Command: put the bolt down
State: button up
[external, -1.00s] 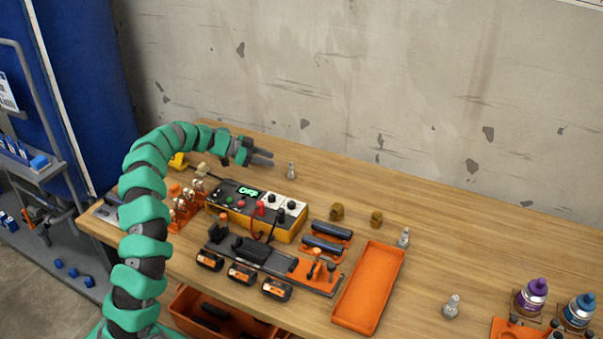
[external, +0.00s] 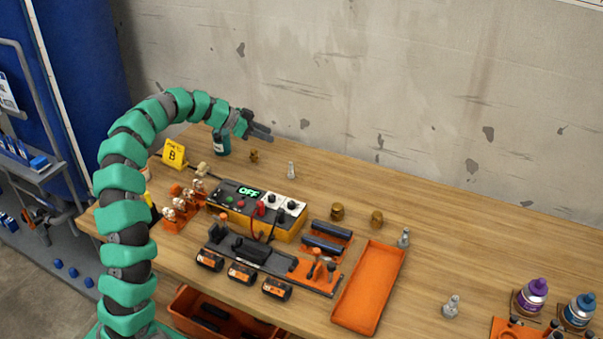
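My gripper (external: 266,132) is raised above the back left of the workbench, pointing right. Its two fingers look a little apart, and I see nothing between them. A silver bolt (external: 291,170) stands upright on the wood, below and to the right of my gripper and clear of it. Another silver bolt (external: 403,238) stands at the tray's right edge. A third silver bolt (external: 452,306) stands farther right on the bench. The view does not show which bolt the task means.
An orange tray (external: 369,290) lies mid-bench. A yellow control box (external: 258,212) reads OFF. Brass fittings (external: 337,212) stand behind the tray, and another brass fitting (external: 254,155) is below my gripper. A yellow sign (external: 174,154) and dark bottle (external: 221,144) stand at the back left.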

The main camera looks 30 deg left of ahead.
jog(key=s+r+n+t+y, duration=0.2)
jog(key=s+r, duration=0.5)
jog(key=r, duration=0.5)
jog(key=s+r+n+t+y, duration=0.3)
jog(key=s+r, duration=0.5)
jog(key=r, duration=0.4)
jog(key=s+d+r+n+t+y, duration=0.1)
jog(key=s+r+n+t+y, duration=0.2)
jog(key=s+r, duration=0.5)
notch_tip(320, 180, up, 4)
jog(key=shift+s+r+n+y, duration=0.1)
jog(key=shift+s+n+y, duration=0.15)
jog(key=shift+n+y, duration=0.4)
